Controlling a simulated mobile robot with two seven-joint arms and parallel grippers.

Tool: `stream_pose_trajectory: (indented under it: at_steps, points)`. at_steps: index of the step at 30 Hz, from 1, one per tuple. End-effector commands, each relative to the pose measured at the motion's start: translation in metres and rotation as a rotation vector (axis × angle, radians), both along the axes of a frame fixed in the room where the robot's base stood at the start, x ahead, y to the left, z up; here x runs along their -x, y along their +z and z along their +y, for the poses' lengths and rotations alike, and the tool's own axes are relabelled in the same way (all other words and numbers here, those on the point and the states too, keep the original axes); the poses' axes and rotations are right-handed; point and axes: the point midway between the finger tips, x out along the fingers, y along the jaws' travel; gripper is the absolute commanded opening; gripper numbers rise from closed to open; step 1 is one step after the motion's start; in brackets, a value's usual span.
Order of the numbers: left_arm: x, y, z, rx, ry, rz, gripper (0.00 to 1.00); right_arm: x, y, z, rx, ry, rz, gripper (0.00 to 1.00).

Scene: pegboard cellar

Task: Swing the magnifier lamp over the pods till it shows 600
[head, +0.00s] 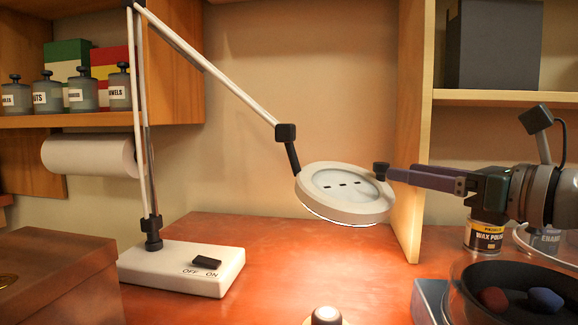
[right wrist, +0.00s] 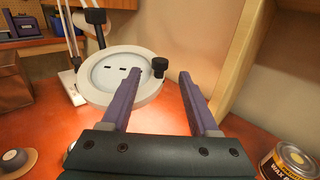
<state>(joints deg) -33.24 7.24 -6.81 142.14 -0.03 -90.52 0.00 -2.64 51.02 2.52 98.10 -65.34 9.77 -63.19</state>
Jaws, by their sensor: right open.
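The magnifier lamp has a white ring head (head: 345,193), tilted, on a jointed arm rising from a white base (head: 180,268) marked OFF and ON. Its lens shows several short dark dashes and no number; it also shows in the right wrist view (right wrist: 120,78). A black knob (head: 381,170) sits on the head's right rim. My right gripper (head: 398,175) is open at this knob. In the right wrist view the knob (right wrist: 160,66) lies between the finger lines, near the tips. A red pod (head: 494,299) and a blue pod (head: 545,301) lie in a dark bowl at lower right. My left gripper is not in view.
A wooden upright panel (head: 408,130) stands behind the lamp head's right side. A wax polish tin (head: 484,237) stands beneath my right arm. A small pale knob-like thing (head: 326,316) is at the front edge. A brown box (head: 60,280) is at left. The red tabletop (head: 290,260) is clear mid-table.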

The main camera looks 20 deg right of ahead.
Motion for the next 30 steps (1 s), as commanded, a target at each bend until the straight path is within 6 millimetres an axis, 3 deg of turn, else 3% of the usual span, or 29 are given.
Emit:
stream_pose_trajectory:
  at_steps: [6,13,26,30]
  points:
    - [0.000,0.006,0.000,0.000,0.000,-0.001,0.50,-0.032,0.003,0.007,-0.004,-0.002,-0.004,0.61]
    - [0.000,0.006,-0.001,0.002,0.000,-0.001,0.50,-0.055,0.001,0.013,-0.004,-0.002,-0.002,0.61]
    - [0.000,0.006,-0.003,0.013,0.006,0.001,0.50,-0.063,0.000,0.016,-0.001,0.001,0.000,0.61]
    - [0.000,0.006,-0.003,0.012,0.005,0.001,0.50,-0.063,0.000,0.016,-0.001,0.001,0.000,0.46]
